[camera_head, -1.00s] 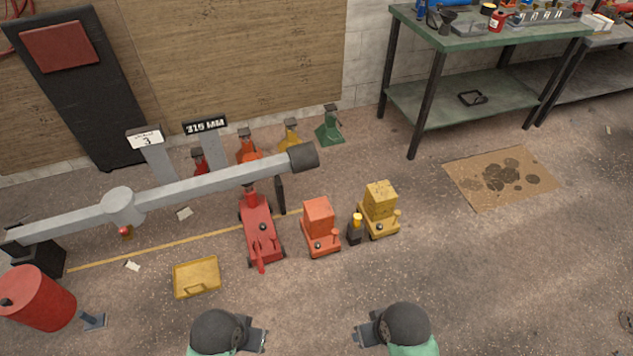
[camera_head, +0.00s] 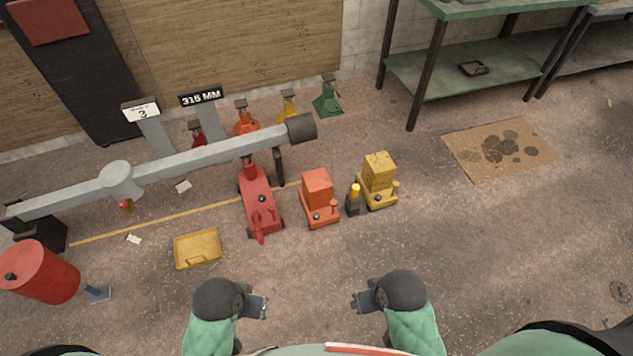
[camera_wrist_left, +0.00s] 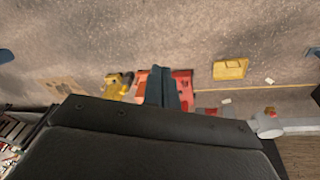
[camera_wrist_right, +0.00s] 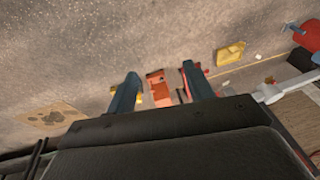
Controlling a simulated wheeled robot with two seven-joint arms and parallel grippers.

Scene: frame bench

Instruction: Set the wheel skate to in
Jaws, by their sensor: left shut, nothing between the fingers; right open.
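No part is labelled as the wheel skate, and I cannot tell which low unit it is. An orange unit (camera_head: 318,196) with a block and a small lever stands on the floor, mid-picture. A similar yellow unit (camera_head: 379,179) stands to its right. A long red jack-like unit (camera_head: 259,205) lies to its left, beneath the end of a grey beam (camera_head: 205,176). My left gripper (camera_head: 263,307) is shut and empty, in front of these units and apart from them. My right gripper (camera_head: 356,302) is open and empty, also apart from them. Its spread fingers show in the right wrist view (camera_wrist_right: 161,86).
A small black post with a yellow top (camera_head: 354,200) stands between the orange and yellow units. A yellow tray (camera_head: 198,249) and red drum (camera_head: 40,273) are at left. Coloured stands (camera_head: 328,98) line the back. A green bench (camera_head: 470,75) is at right.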

